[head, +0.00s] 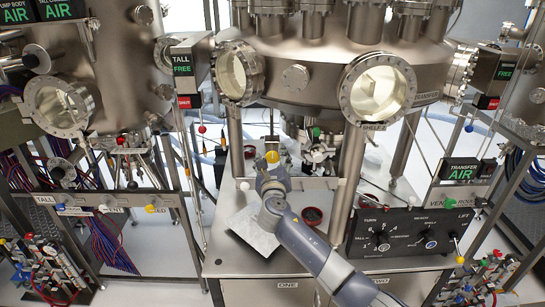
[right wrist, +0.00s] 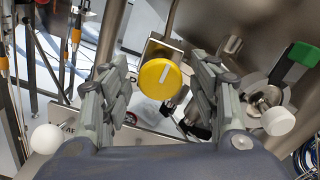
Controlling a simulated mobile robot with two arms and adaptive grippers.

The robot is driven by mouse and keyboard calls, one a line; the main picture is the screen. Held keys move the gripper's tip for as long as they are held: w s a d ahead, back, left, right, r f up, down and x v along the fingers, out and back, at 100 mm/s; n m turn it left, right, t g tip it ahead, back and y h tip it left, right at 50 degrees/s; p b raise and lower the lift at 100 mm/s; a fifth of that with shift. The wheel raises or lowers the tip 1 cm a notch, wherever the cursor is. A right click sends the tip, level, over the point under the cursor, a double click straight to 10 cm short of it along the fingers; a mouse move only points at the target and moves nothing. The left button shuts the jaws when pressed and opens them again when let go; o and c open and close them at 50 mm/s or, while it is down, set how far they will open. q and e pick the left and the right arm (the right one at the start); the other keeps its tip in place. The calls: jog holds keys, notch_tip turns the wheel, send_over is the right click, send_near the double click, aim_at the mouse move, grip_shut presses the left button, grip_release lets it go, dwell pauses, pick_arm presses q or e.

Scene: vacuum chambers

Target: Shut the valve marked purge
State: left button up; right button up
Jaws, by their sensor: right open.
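A yellow round knob with a white line on its face (right wrist: 158,79) sits between the two fingers of my right gripper (right wrist: 161,72) in the right wrist view. The fingers stand apart, one on each side, and no clear contact shows. In the head view the yellow knob (head: 272,157) shows just beyond my right gripper (head: 271,172), above the central bench. No marking that reads purge is legible in either view, so I cannot tell from a label whether this is the purge valve. My left gripper is not in view.
White knobs stand at left (right wrist: 47,138) and right (right wrist: 278,121) of the gripper, with a green-handled valve (right wrist: 300,58) at far right. Chamber legs rise close behind.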

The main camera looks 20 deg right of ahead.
jog(key=shift+w+d, duration=0.15)
jog(key=shift+w, duration=0.4)
jog(key=shift+c, duration=0.6)
jog(key=c, duration=1)
jog(key=shift+o, duration=0.2)
